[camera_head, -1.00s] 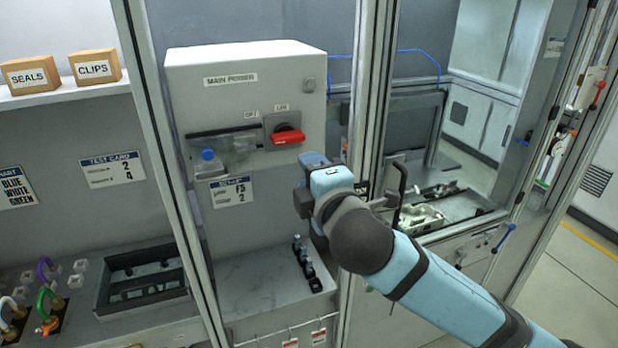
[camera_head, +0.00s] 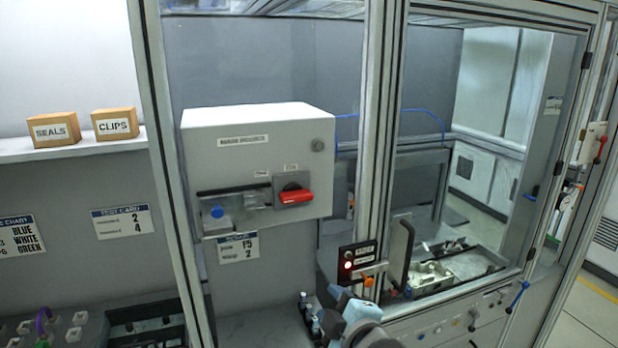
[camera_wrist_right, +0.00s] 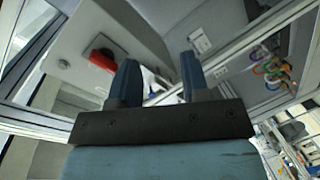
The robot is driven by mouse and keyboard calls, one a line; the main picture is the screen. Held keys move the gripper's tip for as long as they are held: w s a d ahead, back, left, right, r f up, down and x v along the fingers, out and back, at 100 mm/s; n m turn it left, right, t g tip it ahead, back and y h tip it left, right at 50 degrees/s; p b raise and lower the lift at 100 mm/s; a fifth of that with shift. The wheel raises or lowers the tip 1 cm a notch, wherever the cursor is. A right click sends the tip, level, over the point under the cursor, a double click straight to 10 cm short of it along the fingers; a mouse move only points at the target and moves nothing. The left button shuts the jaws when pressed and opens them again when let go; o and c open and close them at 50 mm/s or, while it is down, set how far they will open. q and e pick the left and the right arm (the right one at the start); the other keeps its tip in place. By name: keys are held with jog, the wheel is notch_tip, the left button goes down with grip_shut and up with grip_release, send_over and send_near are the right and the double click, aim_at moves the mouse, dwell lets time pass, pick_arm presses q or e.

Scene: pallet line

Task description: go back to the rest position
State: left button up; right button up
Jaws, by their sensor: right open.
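My right gripper (camera_head: 335,310) is at the bottom middle of the head view, below the grey main power box (camera_head: 255,165), and only its upper part shows. In the right wrist view its two blue fingers (camera_wrist_right: 160,78) stand apart with no object held between them. The red switch handle (camera_head: 296,197) on the box is well above the gripper and apart from it. The handle (camera_wrist_right: 103,60) also shows left of the fingers in the wrist view. My left gripper is in neither view.
Aluminium posts (camera_head: 376,150) frame the cell close to my right arm. A shelf with SEALS (camera_head: 54,130) and CLIPS (camera_head: 114,123) boxes is at left. Open floor shows at far right.

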jog(key=s+d+f+m+g+h, duration=0.1)
jog(key=s+d+f+m, duration=0.25)
jog(key=f, duration=0.55)
jog(key=s+d+f+m+g, duration=0.1)
jog(key=s+d+f+m, duration=0.25)
jog(key=f, duration=0.55)
jog(key=s+d+f+m+g+h, duration=0.1)
jog(key=s+d+f+m, duration=0.2)
jog(key=s+f, duration=0.5)
jog(key=s+d+f+m+g+h, duration=0.1)
jog(key=s+d+f+m, duration=0.3)
jog(key=s+f, duration=0.3)
jog(key=shift+s+d+f, duration=0.35)
jog(key=shift+s+d, duration=0.5)
jog(key=shift+s, duration=0.35)
